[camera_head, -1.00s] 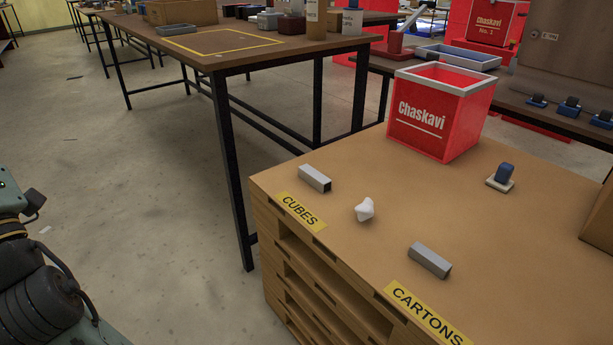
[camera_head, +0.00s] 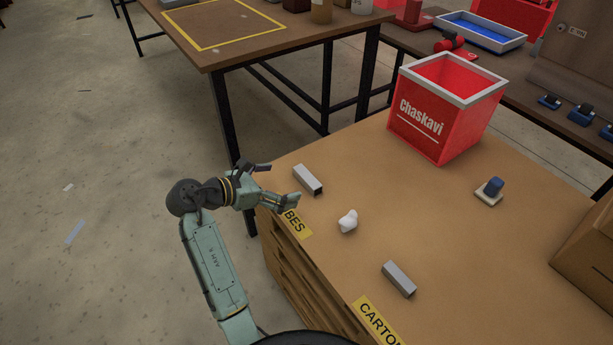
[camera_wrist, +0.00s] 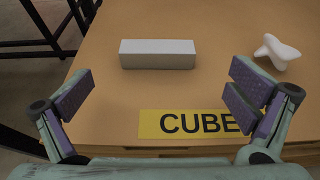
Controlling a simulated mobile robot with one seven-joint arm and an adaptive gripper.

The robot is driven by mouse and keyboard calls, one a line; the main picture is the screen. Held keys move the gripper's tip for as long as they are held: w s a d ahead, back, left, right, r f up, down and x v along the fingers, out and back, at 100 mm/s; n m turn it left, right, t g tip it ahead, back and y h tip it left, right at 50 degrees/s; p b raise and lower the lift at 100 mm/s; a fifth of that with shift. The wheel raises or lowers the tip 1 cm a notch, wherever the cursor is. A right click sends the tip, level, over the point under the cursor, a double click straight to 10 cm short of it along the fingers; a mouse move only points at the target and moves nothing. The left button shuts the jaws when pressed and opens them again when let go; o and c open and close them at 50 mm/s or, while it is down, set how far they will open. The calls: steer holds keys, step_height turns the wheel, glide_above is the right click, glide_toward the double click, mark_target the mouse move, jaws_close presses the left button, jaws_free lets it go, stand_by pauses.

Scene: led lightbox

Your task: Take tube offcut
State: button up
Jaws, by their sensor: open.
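A grey square tube offcut (camera_head: 308,180) lies on the wooden pallet-like top (camera_head: 420,220) near its left corner. In the wrist view the offcut (camera_wrist: 157,54) lies crosswise ahead of my gripper, beyond the yellow CUBES label (camera_wrist: 195,123). A second grey tube offcut (camera_head: 399,279) lies nearer the front, by the CARTONS label (camera_head: 378,322). My gripper (camera_head: 281,184) is at the left edge of the top, just short of the first offcut. Its fingers (camera_wrist: 158,100) are spread wide with nothing between them.
A white knobbly piece (camera_head: 348,221) lies between the two offcuts. A red Chaskavi box (camera_head: 440,120) stands at the back. A blue-and-white item (camera_head: 490,190) and a brown carton (camera_head: 588,245) are at the right. A table (camera_head: 290,40) stands behind left.

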mark_target(305, 177)
steer(key=x, duration=0.7)
steer(key=shift+w+d, duration=0.1)
steer(key=shift+w, duration=0.25)
steer(key=shift+c, duration=0.4)
steer(key=c, duration=1)
